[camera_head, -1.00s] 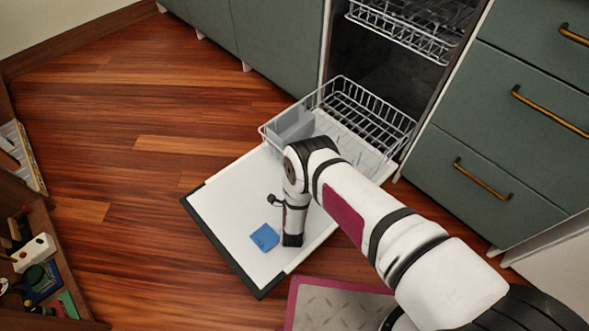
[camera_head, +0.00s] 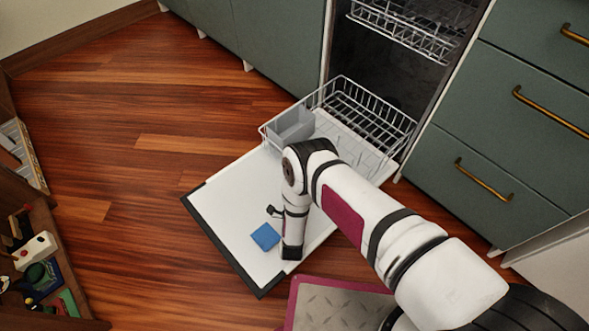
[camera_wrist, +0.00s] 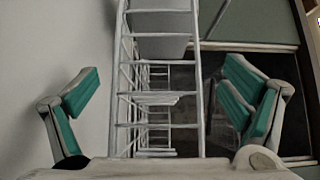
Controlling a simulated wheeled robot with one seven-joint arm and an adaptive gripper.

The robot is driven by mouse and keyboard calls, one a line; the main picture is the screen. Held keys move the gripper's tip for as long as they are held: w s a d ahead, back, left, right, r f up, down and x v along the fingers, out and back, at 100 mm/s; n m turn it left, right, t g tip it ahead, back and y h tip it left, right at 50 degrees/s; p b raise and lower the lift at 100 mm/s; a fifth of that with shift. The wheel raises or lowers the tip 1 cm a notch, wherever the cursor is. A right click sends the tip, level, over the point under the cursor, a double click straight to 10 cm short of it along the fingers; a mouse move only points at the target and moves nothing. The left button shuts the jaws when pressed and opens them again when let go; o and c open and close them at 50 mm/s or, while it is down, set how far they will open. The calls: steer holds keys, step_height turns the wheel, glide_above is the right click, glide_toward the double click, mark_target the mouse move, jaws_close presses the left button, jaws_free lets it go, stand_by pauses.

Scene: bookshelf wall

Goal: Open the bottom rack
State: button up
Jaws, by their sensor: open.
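The bottom rack (camera_head: 362,112) is a white wire basket standing out of the dishwasher over the inner end of its lowered white door (camera_head: 225,200). A grey basket (camera_head: 291,124) sits in its left front part. In the wrist view the rack's wires (camera_wrist: 124,75) run up the middle, with the grey basket (camera_wrist: 160,20) at the top. My gripper (camera_wrist: 160,85) is open, its teal-padded fingers spread either side of the rack's wires. I cannot tell whether they touch it. In the head view my arm hides part of the rack's front, and the fingers are not clearly seen.
An upper wire rack (camera_head: 410,28) sits inside the dishwasher. A small blue block (camera_head: 265,237) lies on the door beside my arm. Green drawers (camera_head: 484,180) stand at the right.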

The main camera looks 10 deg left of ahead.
steer(key=s, duration=0.5)
steer(key=s+d, duration=0.1)
steer(key=s, duration=0.1)
steer(key=shift+s, duration=0.3)
steer(key=shift+r, duration=0.15)
